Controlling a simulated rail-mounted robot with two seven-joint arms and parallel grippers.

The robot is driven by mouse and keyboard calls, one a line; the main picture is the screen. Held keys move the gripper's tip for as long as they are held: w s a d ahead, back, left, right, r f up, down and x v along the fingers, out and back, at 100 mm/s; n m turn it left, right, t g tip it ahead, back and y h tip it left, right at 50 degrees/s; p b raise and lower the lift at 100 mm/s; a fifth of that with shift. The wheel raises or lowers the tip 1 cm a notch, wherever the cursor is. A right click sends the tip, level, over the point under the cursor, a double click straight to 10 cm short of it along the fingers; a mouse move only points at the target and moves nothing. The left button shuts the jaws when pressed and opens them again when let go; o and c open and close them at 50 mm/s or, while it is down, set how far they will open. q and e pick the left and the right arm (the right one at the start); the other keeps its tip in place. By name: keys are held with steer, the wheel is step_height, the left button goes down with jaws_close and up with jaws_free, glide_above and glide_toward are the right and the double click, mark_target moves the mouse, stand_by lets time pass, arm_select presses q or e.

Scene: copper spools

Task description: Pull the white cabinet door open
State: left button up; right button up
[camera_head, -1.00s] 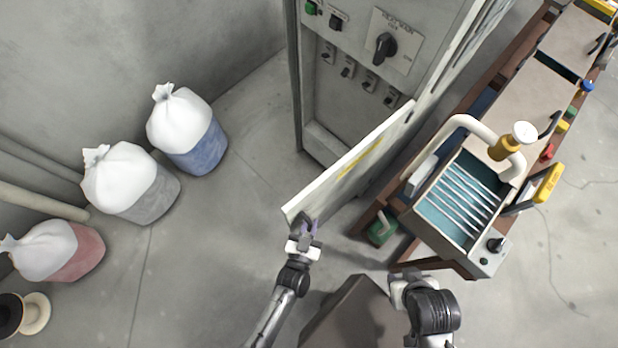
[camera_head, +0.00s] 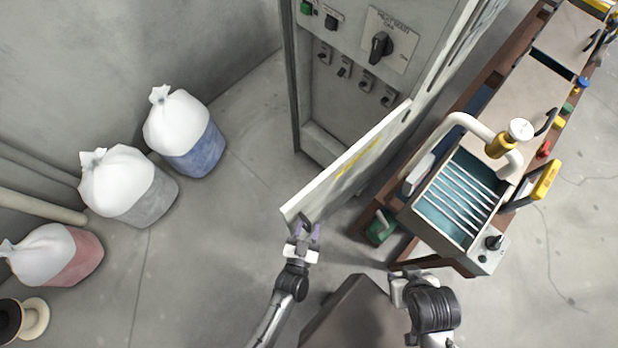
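The white cabinet door (camera_head: 345,168) stands swung open from the grey cabinet (camera_head: 375,70), hinged at its right edge, with a yellow mark on its face. The cabinet's switches and black knob are exposed. My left gripper (camera_head: 306,226) is at the door's free lower-left end, its purple-tipped fingers spread, with a dark part of the door's end between or just behind them. I cannot tell whether they touch it. My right gripper (camera_head: 402,284) is at the bottom right, away from the door; its fingers are too hidden to judge.
A workbench (camera_head: 430,252) with a teal-lined box (camera_head: 456,200) stands right of the door. A green container (camera_head: 380,228) sits beside its leg. White-topped sacks (camera_head: 185,130) line the left wall. The floor between sacks and door is clear.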

arm_select(q)
steer(key=s+a+b, duration=0.1)
steer(key=s+a, duration=0.1)
steer(key=s, duration=1)
steer(key=shift+s+a, duration=0.3)
steer(key=shift+s, duration=0.05)
